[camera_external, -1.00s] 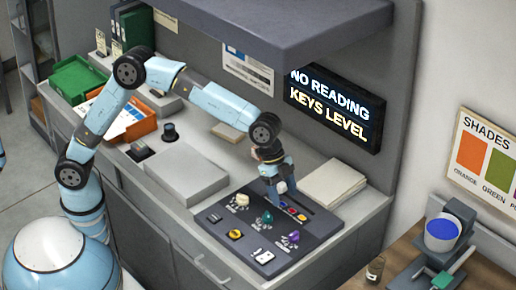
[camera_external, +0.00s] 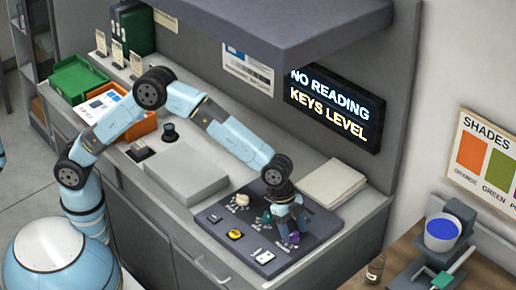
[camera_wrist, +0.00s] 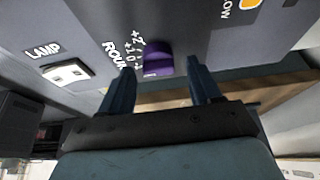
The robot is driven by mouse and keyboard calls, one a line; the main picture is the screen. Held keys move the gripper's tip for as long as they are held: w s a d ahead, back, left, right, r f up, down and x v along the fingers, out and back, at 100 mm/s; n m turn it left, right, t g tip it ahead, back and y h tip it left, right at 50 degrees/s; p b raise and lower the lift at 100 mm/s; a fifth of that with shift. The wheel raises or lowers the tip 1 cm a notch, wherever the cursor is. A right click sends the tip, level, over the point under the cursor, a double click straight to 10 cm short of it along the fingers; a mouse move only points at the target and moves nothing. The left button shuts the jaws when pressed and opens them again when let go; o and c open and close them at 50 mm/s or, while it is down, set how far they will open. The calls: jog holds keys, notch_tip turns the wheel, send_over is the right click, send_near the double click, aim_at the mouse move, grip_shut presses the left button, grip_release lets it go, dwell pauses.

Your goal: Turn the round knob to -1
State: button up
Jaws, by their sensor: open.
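The round knob is the purple knob (camera_wrist: 158,58) on the dark control panel (camera_external: 232,250). In the wrist view it lies between my two open fingers, with the start of a "ROUND" label and a scale beside it. The scale marks read +2, +1 and 0, with lower marks hard to read. Which mark the knob points to cannot be told. In the external view the purple knob (camera_external: 294,239) is partly covered by my gripper (camera_external: 289,236), which is directly over it. My gripper (camera_wrist: 160,66) is open; contact with the knob cannot be told.
A cream knob (camera_external: 243,199), a teal knob (camera_external: 267,218), a yellow control (camera_external: 236,234) and the white lamp switch (camera_external: 263,256) share the panel. The wall display (camera_external: 333,110) reads "NO READING KEYS LEVEL". A paper stack (camera_external: 332,183) lies behind the panel.

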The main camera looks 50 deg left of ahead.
jog(key=shift+d+f, duration=0.1)
jog(key=shift+f, duration=0.1)
jog(key=shift+c, duration=0.4)
jog(key=c, duration=1)
jog(key=shift+o, duration=0.2)
jog(key=shift+s, duration=0.1)
jog(key=n+t, duration=0.1)
jog(key=n, duration=0.2)
jog(key=shift+n+t, duration=0.6)
jog(key=shift+n, duration=0.8)
jog(key=shift+y, duration=0.3)
